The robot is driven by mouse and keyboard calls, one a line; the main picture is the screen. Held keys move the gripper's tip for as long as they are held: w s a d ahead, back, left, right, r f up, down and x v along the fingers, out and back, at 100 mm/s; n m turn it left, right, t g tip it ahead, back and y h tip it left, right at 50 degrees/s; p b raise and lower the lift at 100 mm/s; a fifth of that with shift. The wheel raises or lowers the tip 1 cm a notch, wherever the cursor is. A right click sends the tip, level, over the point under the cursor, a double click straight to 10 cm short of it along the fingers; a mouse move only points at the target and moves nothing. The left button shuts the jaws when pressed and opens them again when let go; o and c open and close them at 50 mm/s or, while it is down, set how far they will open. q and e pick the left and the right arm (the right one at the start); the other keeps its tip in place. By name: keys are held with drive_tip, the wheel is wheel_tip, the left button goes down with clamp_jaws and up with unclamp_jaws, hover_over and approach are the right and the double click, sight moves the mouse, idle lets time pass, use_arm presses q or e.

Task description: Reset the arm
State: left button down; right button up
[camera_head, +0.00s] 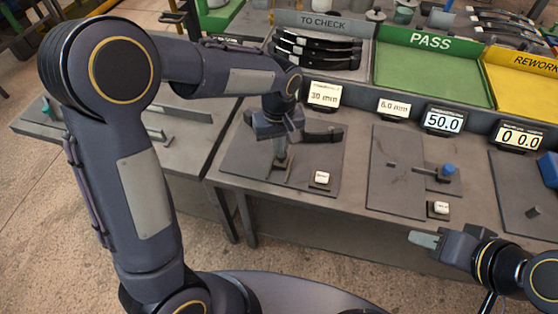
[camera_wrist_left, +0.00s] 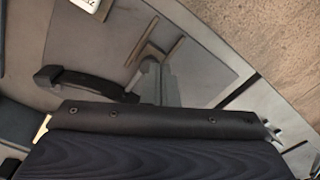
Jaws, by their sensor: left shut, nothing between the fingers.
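My left arm crosses the left of the head view and reaches over the left grey fixture plate (camera_head: 235,165). My left gripper (camera_head: 280,158) points down above that plate, shut and empty; its fingers also show in the wrist view (camera_wrist_left: 152,82). A dark curved piece (camera_head: 324,134) sits beside the gripper on the right in the head view; it also shows in the wrist view (camera_wrist_left: 80,82). Whether it touches the fingers is unclear. My right gripper (camera_head: 424,239) is at the lower right, in front of the bench; its finger gap cannot be made out.
A green PASS tray (camera_head: 430,80) and a yellow REWORK tray (camera_head: 520,90) look empty. Small displays (camera_head: 443,120) line the bench. A second plate (camera_head: 395,187) bears a blue-knobbed device (camera_head: 448,169).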

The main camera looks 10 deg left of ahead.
use_arm(q)
drive_tip(key=shift+r, duration=0.15)
idle(0.4)
drive_tip(key=s+a+r+m+t+h, duration=0.1)
drive_tip(key=s+a+r+t+h, duration=0.15)
drive_tip(key=s+a+r, duration=0.65)
drive_tip(key=s+m+t+h, duration=0.1)
drive_tip(key=s+m+t, duration=0.2)
drive_tip(key=s, duration=0.9)
drive_tip(key=shift+s+a+f, duration=0.2)
drive_tip(key=shift+s+f, duration=0.05)
drive_tip(key=shift+f, duration=0.1)
idle(1.2)
